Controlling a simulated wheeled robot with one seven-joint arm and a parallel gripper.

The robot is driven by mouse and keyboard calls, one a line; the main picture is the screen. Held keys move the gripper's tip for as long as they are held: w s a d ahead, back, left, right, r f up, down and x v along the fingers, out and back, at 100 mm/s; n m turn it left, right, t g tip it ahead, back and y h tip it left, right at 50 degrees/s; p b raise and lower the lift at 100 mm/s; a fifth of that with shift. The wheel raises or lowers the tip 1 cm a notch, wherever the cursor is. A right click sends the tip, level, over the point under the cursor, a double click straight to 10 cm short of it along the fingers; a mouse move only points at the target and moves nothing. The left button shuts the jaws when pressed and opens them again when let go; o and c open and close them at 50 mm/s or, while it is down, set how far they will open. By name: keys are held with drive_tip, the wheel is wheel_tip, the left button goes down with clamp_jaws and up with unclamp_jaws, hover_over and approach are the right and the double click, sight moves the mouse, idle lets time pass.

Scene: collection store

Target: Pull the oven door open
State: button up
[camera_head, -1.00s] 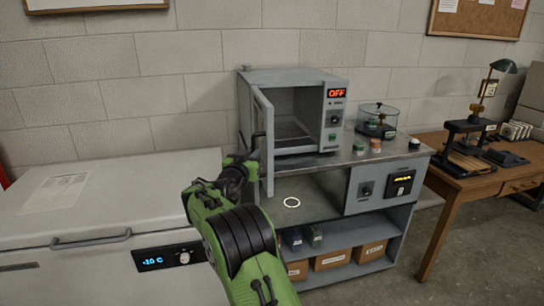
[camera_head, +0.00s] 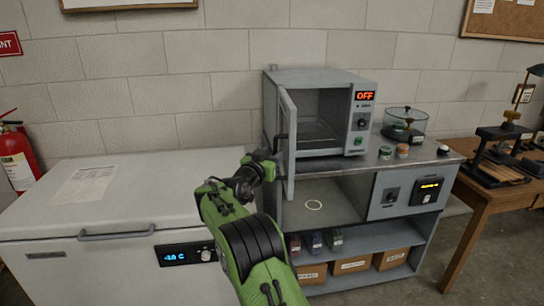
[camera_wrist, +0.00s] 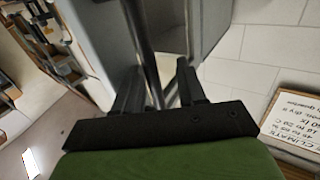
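The oven (camera_head: 362,95) is a grey box on a steel bench, with a red OFF display on its right panel. Its door (camera_head: 289,165) is hinged at the left and stands wide open towards me, nearly edge-on. The chamber shows empty, with a rack. My gripper (camera_head: 274,158) is at the door's outer side, by the dark handle (camera_head: 282,138). In the wrist view, the handle bar (camera_wrist: 147,55) runs between the two fingers of my gripper (camera_wrist: 160,88). The fingers are apart, with a gap visible between the bar and the right finger.
A white chest freezer (camera_head: 100,205) stands left of the bench. Jars and a round glass vessel (camera_head: 404,125) stand right of the oven. Cardboard boxes (camera_head: 350,265) fill the lower shelf. A wooden table (camera_head: 485,195) is at the right; a fire extinguisher (camera_head: 18,160) is far left.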

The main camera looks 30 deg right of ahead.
drive_tip(key=shift+s+a, duration=0.1)
drive_tip(key=shift+a, duration=0.1)
drive_tip(key=b+v, duration=0.1)
drive_tip(key=v, duration=1.4)
drive_tip(key=shift+s+a, duration=0.25)
